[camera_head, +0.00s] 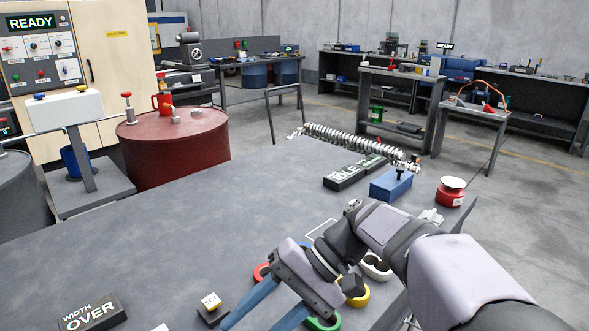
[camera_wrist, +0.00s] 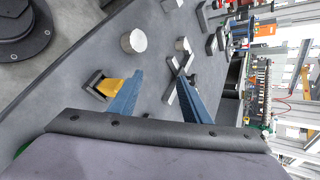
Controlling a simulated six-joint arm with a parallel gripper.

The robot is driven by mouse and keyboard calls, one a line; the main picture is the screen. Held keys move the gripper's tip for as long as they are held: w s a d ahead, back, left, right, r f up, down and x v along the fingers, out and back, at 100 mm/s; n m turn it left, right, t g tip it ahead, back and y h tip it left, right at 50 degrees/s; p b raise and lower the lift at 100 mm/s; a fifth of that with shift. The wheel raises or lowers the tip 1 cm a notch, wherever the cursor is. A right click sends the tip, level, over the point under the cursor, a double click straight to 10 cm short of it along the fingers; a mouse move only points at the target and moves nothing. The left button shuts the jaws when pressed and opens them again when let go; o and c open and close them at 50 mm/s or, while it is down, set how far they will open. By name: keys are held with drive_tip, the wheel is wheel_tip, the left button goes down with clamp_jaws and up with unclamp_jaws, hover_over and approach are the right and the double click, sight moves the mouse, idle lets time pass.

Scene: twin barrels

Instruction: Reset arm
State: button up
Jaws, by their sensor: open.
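My gripper (camera_head: 250,324) reaches over the front of the grey table (camera_head: 200,245) in the head view, with its two blue fingers apart and pointing to the lower left. Colored rings, red, yellow (camera_head: 357,296) and green (camera_head: 322,324), lie partly hidden under the wrist. In the wrist view my gripper (camera_wrist: 162,80) is also open, with nothing between the fingertips. A yellow block (camera_wrist: 107,88) on a dark base shows beside one finger. A pale cylinder (camera_wrist: 133,41) and crossed grey bars (camera_wrist: 180,79) stand beyond the fingers.
A "WIDTH OVER" sign (camera_head: 92,314) and a small block on a dark base (camera_head: 211,308) are at the front. An "IDLE" display (camera_head: 348,175), blue box (camera_head: 391,186) and red spool (camera_head: 450,191) are at the back right. A red barrel (camera_head: 175,150) stands beyond; the left middle tabletop is clear.

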drive_tip(key=s+d+f+n+h+b, duration=0.1)
drive_tip(key=s+d+f+h, duration=0.3)
drive_tip(key=d+f, duration=0.35)
drive_tip(key=s+d+f+t+h+b, duration=0.1)
drive_tip(key=s+d+f+h+b, duration=0.1)
drive_tip(key=s+d+f+h, duration=0.45)
drive_tip(key=s+d+f+n+h+b, duration=0.1)
drive_tip(key=s+d+f+h, duration=0.15)
drive_tip(key=d+f, duration=0.65)
drive_tip(key=w+a+r+m+t+y+p, duration=0.1)
drive_tip(key=w+r+m+t+y+p, duration=0.2)
drive_tip(key=w+r+p, duration=0.5)
wheel_tip(320, 180, up, 18)
drive_tip(key=n+p, duration=0.1)
drive_tip(key=p, duration=1.9)
drive_tip(key=shift+s+a+r+p, duration=0.15)
drive_tip(key=shift+r+p, duration=0.1)
drive_tip(key=shift+p, duration=0.15)
